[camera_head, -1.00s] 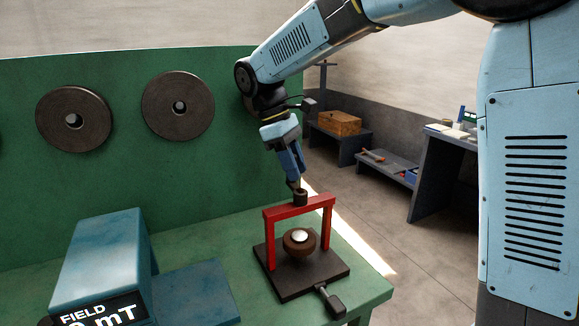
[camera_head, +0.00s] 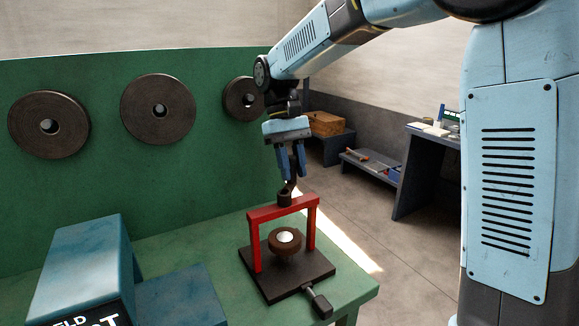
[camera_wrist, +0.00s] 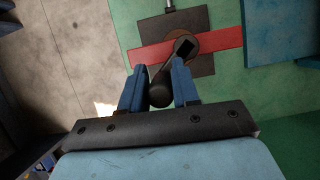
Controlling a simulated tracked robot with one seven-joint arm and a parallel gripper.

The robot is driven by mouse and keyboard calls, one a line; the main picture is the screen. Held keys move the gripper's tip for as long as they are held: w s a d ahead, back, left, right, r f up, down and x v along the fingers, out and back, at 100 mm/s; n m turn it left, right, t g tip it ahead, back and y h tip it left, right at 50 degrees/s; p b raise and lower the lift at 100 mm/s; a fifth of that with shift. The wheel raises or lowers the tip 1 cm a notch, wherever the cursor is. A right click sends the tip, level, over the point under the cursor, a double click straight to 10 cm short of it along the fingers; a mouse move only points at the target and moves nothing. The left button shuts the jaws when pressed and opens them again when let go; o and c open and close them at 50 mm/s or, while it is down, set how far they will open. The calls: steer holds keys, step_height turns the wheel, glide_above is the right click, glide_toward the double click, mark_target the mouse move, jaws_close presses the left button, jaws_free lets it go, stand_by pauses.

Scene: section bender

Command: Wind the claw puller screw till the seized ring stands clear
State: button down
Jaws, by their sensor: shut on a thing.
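The claw puller has a red bridge (camera_head: 265,213) standing on a dark base plate (camera_head: 270,281); the bridge also shows in the wrist view (camera_wrist: 222,38). The dark screw head (camera_head: 284,199) sits on top of the bridge, with a square socket in the wrist view (camera_wrist: 185,46). A crank with a dark rounded knob (camera_wrist: 160,92) runs from it. My gripper (camera_head: 292,178) is above the bridge, its blue fingers shut on the knob, one on either side. The brown ring (camera_head: 285,249) is under the bridge around a pale shaft end (camera_head: 285,237). The screw's lower tip is unclear.
A blue box with a field display (camera_head: 82,265) stands left on the green bench (camera_head: 185,238). A dark handle (camera_head: 319,302) sticks out from the base plate's front. Dark discs (camera_head: 158,109) hang on the green panel. Floor lies open to the right.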

steer(key=shift+d+m, duration=0.15)
steer(key=shift+m, duration=0.15)
steer(key=c, duration=0.9)
jaws_free()
steer(key=v, duration=1.3)
steer(key=shift+w+r, duration=0.3)
